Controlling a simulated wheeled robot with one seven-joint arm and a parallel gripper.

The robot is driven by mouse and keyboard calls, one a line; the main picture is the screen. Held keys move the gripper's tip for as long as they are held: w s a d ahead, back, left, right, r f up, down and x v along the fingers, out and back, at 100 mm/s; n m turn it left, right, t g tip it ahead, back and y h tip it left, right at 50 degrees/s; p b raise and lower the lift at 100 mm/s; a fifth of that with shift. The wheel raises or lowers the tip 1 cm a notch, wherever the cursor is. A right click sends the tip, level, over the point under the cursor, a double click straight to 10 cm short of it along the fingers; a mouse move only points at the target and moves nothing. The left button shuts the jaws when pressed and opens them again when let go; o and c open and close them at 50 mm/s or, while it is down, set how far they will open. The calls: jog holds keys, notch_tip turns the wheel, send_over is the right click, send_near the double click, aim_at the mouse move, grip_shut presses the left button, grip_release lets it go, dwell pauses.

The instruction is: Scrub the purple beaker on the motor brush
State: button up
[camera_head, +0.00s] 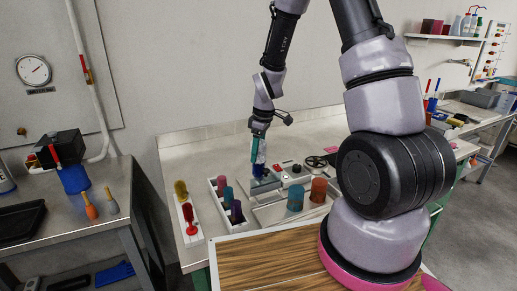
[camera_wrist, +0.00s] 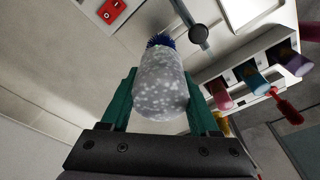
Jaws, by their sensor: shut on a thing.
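My gripper (camera_head: 256,138) is shut on a pale greyish-lavender beaker flecked with white foam-like spots; the beaker shows between the green fingers in the wrist view (camera_wrist: 160,88). Dark blue bristles of the motor brush (camera_wrist: 160,41) show at the beaker's far end; how deep the brush sits inside is hidden. In the head view the held beaker (camera_head: 260,157) is upright above the brush unit. A purple beaker (camera_head: 236,212) stands in the white rack (camera_head: 219,216) to the left, and it also shows in the wrist view (camera_wrist: 291,60).
The rack also holds a teal beaker (camera_head: 228,196) and a pink one (camera_head: 222,184). A teal beaker (camera_head: 295,198) and an orange one (camera_head: 318,189) stand right of the brush. A holder with a red brush (camera_head: 188,217) is at left. A red switch (camera_wrist: 112,11) is close by.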

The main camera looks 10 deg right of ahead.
jog(key=shift+r, duration=1.1)
